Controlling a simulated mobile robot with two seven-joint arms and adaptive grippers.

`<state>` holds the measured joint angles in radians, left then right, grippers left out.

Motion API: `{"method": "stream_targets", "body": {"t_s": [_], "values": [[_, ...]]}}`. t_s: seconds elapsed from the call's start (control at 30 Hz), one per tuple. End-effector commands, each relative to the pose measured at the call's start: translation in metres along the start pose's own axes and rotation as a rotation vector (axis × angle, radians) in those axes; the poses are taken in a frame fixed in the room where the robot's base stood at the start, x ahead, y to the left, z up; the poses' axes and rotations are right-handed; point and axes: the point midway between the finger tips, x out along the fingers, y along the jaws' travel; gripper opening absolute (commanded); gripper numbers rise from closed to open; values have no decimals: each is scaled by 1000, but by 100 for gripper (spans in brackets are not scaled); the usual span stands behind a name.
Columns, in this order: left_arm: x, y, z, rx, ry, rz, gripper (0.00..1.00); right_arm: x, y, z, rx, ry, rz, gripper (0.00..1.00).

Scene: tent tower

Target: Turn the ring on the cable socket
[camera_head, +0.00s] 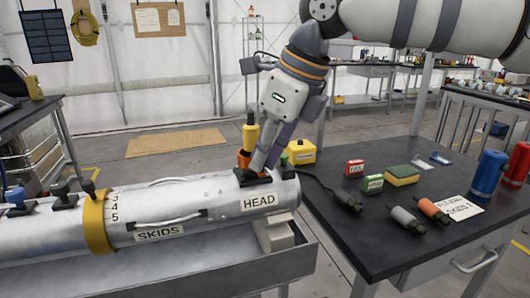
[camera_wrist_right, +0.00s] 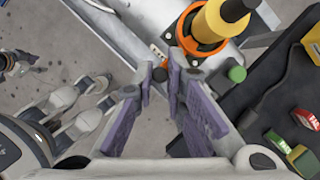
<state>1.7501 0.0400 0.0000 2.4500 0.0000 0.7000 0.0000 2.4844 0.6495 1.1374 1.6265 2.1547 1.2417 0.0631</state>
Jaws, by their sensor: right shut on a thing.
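The cable socket sits on top of the silver cylinder (camera_head: 190,205), near its HEAD label. Its orange ring (camera_head: 243,160) is around the foot of an upright yellow plug (camera_head: 250,132). The orange ring (camera_wrist_right: 192,42) and yellow plug (camera_wrist_right: 222,18) also show at the top of the right wrist view. A dark base plate (camera_head: 250,180) lies under them. My right gripper (camera_head: 262,168) reaches down beside the ring. In the wrist view its purple-padded fingers (camera_wrist_right: 160,74) nearly meet, with a small orange part between the tips, seemingly of the ring. My left gripper is out of view.
A yellow band (camera_head: 97,224) circles the cylinder on the left. The dark table (camera_head: 385,245) on the right holds a yellow box (camera_head: 301,152), a black cable connector (camera_head: 346,201), small boxes, a sponge (camera_head: 401,175) and two bottles. A black cable runs close to the cylinder's end.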

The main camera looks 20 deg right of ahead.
Motion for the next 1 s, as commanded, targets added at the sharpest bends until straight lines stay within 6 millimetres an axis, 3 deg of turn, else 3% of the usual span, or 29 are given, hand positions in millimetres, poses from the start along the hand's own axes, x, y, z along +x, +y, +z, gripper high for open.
{"method": "stream_targets", "body": {"t_s": [0.27, 1.0], "values": [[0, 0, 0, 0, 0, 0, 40, 2, 8, 7, 134, -1, -60, 0], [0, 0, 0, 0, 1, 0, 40, 18, 22, 47, 779, -4, -327, 0]]}}
